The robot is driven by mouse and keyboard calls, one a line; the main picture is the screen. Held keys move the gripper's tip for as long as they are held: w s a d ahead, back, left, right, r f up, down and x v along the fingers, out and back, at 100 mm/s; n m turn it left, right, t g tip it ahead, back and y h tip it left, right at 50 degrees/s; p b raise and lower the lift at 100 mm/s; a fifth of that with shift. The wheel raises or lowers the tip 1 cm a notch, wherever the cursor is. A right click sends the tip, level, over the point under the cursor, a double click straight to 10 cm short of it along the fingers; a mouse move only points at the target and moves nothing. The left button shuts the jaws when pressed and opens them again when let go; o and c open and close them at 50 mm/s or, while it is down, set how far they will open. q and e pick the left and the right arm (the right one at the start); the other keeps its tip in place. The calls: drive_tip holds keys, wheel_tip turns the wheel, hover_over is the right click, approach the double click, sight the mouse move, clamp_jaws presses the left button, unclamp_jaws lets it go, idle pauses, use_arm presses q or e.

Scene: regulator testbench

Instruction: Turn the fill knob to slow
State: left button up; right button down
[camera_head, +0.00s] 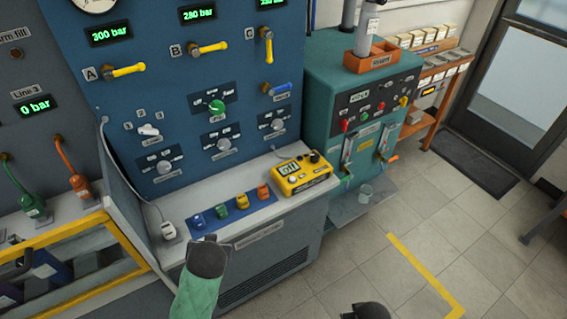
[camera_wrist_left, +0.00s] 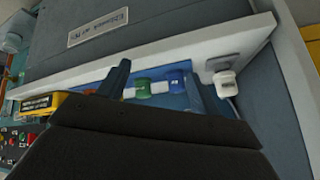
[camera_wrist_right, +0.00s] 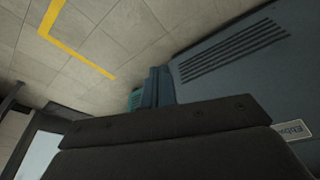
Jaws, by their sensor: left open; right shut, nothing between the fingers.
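The green fill knob (camera_head: 217,107) is on the blue panel's middle plate, below the bar displays. Small words stand around it; one at its upper right seems to read fast. Its exact setting is too small to tell. My left gripper (camera_head: 210,239) is in front of the bench's front edge, well below the knob and apart from it. Its two fingers stand apart and empty in the left wrist view (camera_wrist_left: 157,88). My right gripper (camera_wrist_right: 158,86) is shut and empty in the right wrist view, with floor and the bench front beyond. Only a dark part of it shows in the head view.
Other panel controls are a white knob (camera_head: 148,131), lower grey knobs (camera_head: 223,144), yellow levers (camera_head: 126,70) and a blue lever (camera_head: 280,89). The ledge holds a blue strip of coloured pieces (camera_head: 241,201) and a yellow meter (camera_head: 303,174). Floor is open at right.

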use_arm(q)
drive_tip(key=w+r+n+t+y, duration=0.1)
drive_tip(key=w+r+t+y, duration=0.1)
drive_tip(key=w+r, duration=0.55)
use_arm(e)
drive_tip(key=s+f, duration=0.3)
drive_tip(key=f, duration=1.7)
use_arm(q)
drive_tip(key=n+t+y, duration=0.2)
drive_tip(key=t+y, duration=0.3)
drive_tip(key=t, duration=0.1)
approach(218, 110)
drive_tip(key=w, duration=0.1)
drive_tip(key=p+x, duration=0.3)
drive_tip(key=x, duration=0.4)
drive_tip(key=shift+a+r+p, duration=0.1)
drive_tip(key=shift+a+p, duration=0.15)
drive_tip(key=shift+p, duration=0.1)
drive_tip(key=shift+w+a, duration=0.35)
drive_tip(key=shift+w, duration=0.15)
use_arm(e)
drive_tip(key=s+d+f+g, duration=0.1)
drive_tip(key=s+d+f, duration=0.2)
drive_tip(key=s+f, duration=1.2)
drive_tip(key=shift+d+f, duration=0.2)
drive_tip(key=shift+f, duration=1.75)
use_arm(q)
drive_tip(key=c, duration=1)
use_arm(e)
drive_tip(key=shift+s, duration=0.1)
